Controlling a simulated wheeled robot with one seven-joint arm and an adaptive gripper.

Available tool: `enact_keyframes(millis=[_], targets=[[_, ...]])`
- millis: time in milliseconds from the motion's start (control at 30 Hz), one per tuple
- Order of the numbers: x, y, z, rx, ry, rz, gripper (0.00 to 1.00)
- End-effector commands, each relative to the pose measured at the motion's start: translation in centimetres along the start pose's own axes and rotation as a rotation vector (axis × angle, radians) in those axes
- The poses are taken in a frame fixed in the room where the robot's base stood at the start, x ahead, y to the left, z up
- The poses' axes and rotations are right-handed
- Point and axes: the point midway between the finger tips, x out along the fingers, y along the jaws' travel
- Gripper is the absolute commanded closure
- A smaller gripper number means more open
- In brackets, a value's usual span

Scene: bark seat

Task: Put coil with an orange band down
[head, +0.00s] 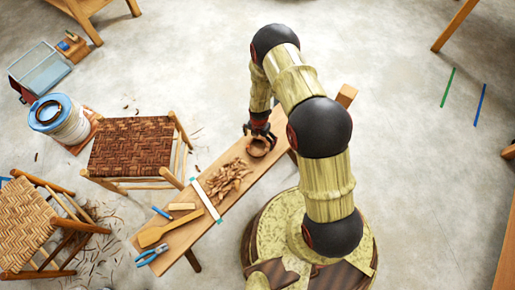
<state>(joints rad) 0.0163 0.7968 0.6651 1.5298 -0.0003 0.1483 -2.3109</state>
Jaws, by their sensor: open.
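A small brown coil (257,147) lies on the wooden bench (272,170) toward its far end. An orange band on it cannot be made out clearly at this size. My gripper (260,133) is open just above and behind the coil, its dark fingers close to the coil's far rim. I cannot tell whether the fingers touch it. Another dark brown coil (47,110) rests on top of the blue-topped bucket (68,124) at the left.
On the bench are a pile of bark strips (228,180), a white strip (206,200), a wooden paddle (152,235) and blue-handled pliers (152,255). Woven-seat stools (130,145) stand to the left. Open floor (420,170) lies to the right.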

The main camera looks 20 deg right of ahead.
Motion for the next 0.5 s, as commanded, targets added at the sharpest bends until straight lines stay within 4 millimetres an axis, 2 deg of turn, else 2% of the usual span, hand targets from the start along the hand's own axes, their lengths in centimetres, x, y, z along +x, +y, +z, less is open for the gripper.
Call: enact_keyframes(millis=[33, 200, 500], targets=[[1.2, 0.0, -0.3, -0.001, 0.002, -0.002, 0.0], [3.5, 0.1, -0.5, 0.001, 0.002, -0.002, 0.0], [3.8, 0.1, -0.5, 0.001, 0.001, -0.001, 0.01]])
